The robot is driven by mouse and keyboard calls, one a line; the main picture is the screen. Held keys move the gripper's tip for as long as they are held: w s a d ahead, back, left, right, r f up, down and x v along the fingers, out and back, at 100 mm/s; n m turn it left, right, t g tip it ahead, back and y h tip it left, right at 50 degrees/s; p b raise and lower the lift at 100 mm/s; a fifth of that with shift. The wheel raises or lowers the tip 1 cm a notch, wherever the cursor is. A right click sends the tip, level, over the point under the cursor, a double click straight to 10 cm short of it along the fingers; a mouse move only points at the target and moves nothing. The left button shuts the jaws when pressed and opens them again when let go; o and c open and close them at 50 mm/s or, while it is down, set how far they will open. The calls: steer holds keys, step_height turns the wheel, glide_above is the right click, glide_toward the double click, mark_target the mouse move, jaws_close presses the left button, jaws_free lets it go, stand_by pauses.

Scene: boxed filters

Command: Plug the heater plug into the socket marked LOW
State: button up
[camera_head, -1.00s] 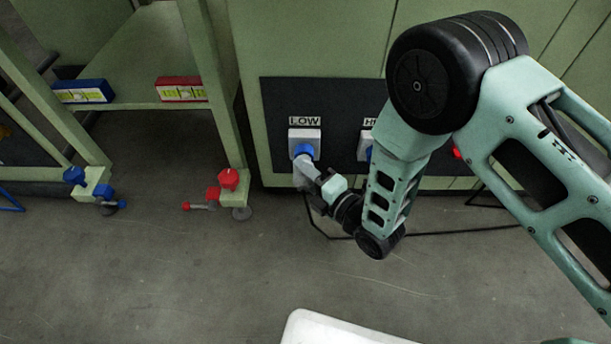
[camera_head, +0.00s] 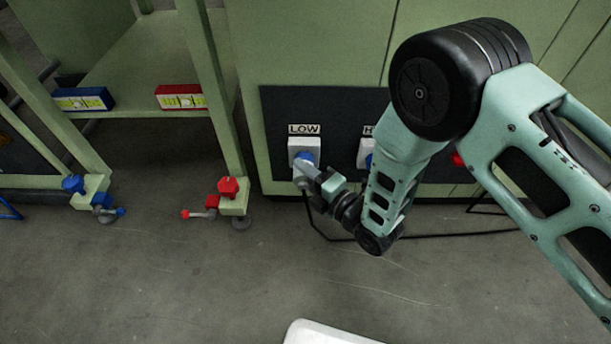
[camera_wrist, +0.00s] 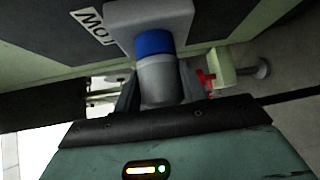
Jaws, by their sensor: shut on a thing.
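The LOW socket (camera_head: 299,146) is a white box on a dark panel, under the LOW label (camera_head: 304,129). A blue round collar (camera_wrist: 154,43) stands out from its front. My gripper (camera_wrist: 160,92) is shut on the grey cylindrical heater plug (camera_wrist: 159,82), with a finger on each side. The plug's front end meets the blue collar in line, with no gap visible. How deep it sits is hidden. In the head view my gripper (camera_head: 309,178) is just below and in front of the LOW socket and partly covers the plug.
A second white socket (camera_head: 365,152) with a blue part stands to the right, its label partly hidden by my arm. A red part (camera_head: 457,160) shows beyond. A black cable (camera_head: 440,235) runs along the floor. Left stands a green rack with a red-knobbed foot (camera_head: 229,187).

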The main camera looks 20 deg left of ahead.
steer(key=o, duration=1.1)
steer(key=shift+d, duration=0.1)
steer(key=shift+p+v, duration=3.8)
steer(key=shift+v, duration=4.8)
